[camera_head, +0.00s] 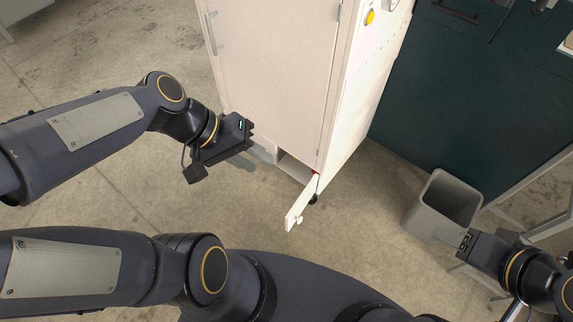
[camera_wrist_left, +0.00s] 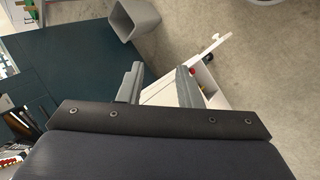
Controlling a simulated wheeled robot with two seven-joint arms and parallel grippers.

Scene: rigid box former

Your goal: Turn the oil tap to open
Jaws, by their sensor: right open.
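A small red part (camera_head: 316,172), possibly the oil tap, shows at the low opening of the white cabinet (camera_head: 270,70); its shape is too small to tell. It also shows as a red spot in the left wrist view (camera_wrist_left: 192,71), just beside a fingertip. My left gripper (camera_head: 248,140) is in front of the cabinet, left of the opening and apart from the red part. In the left wrist view its two fingers (camera_wrist_left: 161,78) are spread with nothing held between them. My right gripper (camera_head: 466,242) is at the lower right near the bin, empty and open.
A low flap door (camera_head: 297,206) stands open from the cabinet's bottom, with a small knob. A grey bin (camera_head: 443,203) stands right of the cabinet, before a dark green cabinet (camera_head: 450,90). The floor in front of the flap is clear.

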